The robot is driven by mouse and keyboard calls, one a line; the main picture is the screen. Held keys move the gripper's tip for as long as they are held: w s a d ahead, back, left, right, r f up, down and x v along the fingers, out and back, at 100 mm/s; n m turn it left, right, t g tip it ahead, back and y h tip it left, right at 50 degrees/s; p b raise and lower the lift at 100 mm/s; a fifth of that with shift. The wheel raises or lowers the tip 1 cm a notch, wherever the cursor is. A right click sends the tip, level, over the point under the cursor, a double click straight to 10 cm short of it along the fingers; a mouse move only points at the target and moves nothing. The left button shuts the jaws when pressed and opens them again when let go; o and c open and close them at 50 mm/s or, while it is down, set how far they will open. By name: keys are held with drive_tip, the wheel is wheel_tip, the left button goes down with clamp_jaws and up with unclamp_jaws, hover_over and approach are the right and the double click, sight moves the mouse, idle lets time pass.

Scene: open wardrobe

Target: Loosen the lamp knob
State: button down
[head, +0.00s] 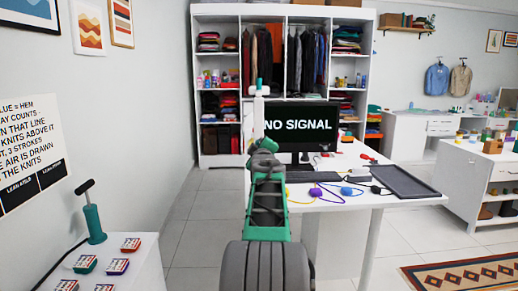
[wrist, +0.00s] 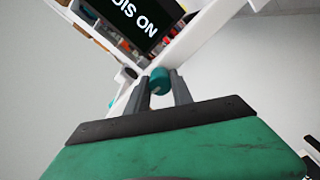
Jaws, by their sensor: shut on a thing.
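In the wrist view the teal lamp knob (wrist: 160,80) sits between the two grey fingers of my gripper (wrist: 161,84). The fingers are shut on the knob, one on each side. White parts run diagonally behind it; I cannot tell which belong to the lamp. In the head view a slim white upright (head: 258,112) with a teal tip stands beyond my arm, left of the monitor, and looks like the lamp. My arm reaches toward it and hides its lower part. The knob and fingertips cannot be made out clearly in the head view.
A monitor (head: 294,125) stands on the white desk (head: 335,200) close to the right of the lamp. A dark tray (head: 404,182), cables and a keyboard lie on the desk. An open wardrobe (head: 282,12) stands behind. A side table with a teal pump (head: 93,218) is at left.

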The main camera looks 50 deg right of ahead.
drive_tip(key=c, duration=1)
unclamp_jaws()
drive_tip(key=shift+c, duration=0.2)
drive_tip(key=shift+c, duration=0.4)
drive_tip(key=m+b, duration=0.1)
drive_tip(key=m, duration=0.2)
drive_tip(key=shift+f, duration=0.15)
drive_tip(key=m+b, duration=0.1)
drive_tip(key=m, duration=1.3)
drive_tip(key=shift+b, duration=0.35)
drive_tip(key=shift+c, duration=0.3)
